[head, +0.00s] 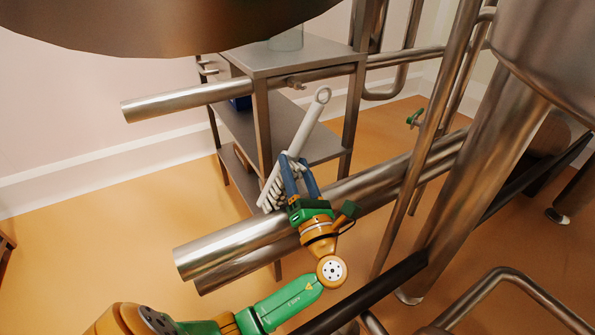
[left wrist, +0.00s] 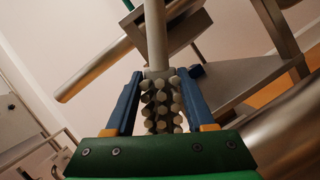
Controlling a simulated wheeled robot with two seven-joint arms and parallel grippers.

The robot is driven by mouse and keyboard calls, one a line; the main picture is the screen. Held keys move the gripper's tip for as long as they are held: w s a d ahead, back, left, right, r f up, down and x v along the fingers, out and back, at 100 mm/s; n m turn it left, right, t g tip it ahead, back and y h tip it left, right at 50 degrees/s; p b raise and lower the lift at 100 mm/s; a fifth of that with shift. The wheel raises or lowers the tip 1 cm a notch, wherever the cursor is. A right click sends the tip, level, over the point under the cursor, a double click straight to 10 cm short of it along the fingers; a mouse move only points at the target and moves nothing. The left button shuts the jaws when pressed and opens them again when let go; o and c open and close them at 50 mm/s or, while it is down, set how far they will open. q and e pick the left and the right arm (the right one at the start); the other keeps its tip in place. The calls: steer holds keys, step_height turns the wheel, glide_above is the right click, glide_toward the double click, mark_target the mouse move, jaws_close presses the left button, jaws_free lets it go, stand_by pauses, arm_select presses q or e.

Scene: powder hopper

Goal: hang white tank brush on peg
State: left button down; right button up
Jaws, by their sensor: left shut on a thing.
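The white tank brush (head: 308,125) slants in my left gripper, its ring-ended handle pointing up and its knobbly head down. My left gripper (head: 296,162) is shut on it, with blue fingers around the upper part of the head. In the left wrist view the brush head (left wrist: 160,105) sits between the two fingers and the handle runs up out of frame. Small metal pegs (head: 207,71) stick out at the left of the steel stand, apart from the brush; which one is the task's peg I cannot tell. My right gripper is not in view.
The steel stand (head: 290,54) with shelves is behind the brush. A horizontal pipe (head: 185,101) crosses in front of it. Thick pipes (head: 225,248) run below my gripper. Tank legs and pipes crowd the right. Open floor (head: 100,240) lies left.

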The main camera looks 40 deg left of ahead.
arm_select(q)
steer(key=shift+a, duration=0.25)
steer(key=shift+a+b, duration=0.3)
steer(key=shift+b, duration=0.05)
steer(key=shift+w+a+f+b, duration=0.2)
steer(key=shift+w+a+b, duration=0.2)
steer(key=shift+a, duration=0.35)
steer(key=w+a+b, duration=0.2)
steer(key=a, duration=0.3)
steer(key=shift+w+a+f, duration=0.2)
steer(key=shift+a+f, duration=0.1)
steer(key=shift+f, duration=0.15)
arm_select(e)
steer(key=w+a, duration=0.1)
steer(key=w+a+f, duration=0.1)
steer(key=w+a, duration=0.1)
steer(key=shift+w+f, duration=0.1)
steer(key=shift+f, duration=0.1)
arm_select(q)
steer(key=shift+c, duration=0.9)
jaws_free()
